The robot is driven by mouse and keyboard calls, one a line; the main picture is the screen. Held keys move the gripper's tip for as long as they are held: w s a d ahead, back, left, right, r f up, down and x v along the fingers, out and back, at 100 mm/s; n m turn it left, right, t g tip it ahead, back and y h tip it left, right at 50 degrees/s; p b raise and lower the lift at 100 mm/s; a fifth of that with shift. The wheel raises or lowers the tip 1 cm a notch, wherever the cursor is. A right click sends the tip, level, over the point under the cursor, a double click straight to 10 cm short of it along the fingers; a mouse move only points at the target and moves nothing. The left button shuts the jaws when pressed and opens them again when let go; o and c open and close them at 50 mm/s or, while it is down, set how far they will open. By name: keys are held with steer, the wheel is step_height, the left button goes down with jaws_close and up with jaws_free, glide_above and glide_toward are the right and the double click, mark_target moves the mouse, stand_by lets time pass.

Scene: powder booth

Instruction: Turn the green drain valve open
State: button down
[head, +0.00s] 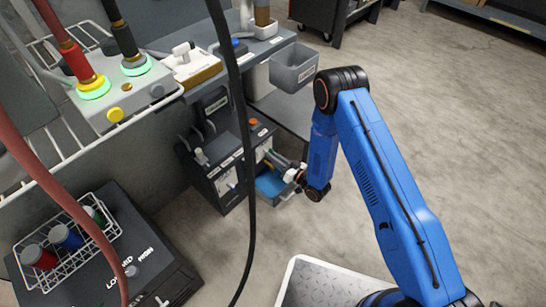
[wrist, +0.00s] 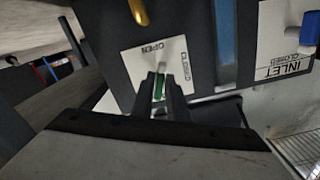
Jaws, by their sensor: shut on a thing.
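The green drain valve handle (wrist: 159,87) shows in the wrist view between the two dark fingertips of my gripper (wrist: 160,92), which is shut on it. Its pale stem meets a white plate (wrist: 133,63) marked OPEN on the upper left and CLOSED on the right. Which mark the handle points to I cannot tell, as the fingers hide much of it. In the head view my gripper (head: 291,174) reaches the front of a dark cabinet (head: 230,168) from the right; the green handle is not visible there.
In the wrist view a blue handle (wrist: 311,28) sits on a plate (wrist: 281,40) marked INLET at the right. In the head view a blue tray (head: 272,186) lies just below my gripper. A grey bin (head: 294,68) hangs above. The floor on the right is clear.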

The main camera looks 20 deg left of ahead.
steer(key=shift+n, duration=2.3)
steer(key=c, duration=1.8)
jaws_free()
steer(key=shift+c, duration=0.2)
steer(key=shift+d, duration=0.1)
steer(key=v, duration=1.7)
steer(key=shift+s+d+f, duration=0.1)
steer(key=shift+d, duration=0.1)
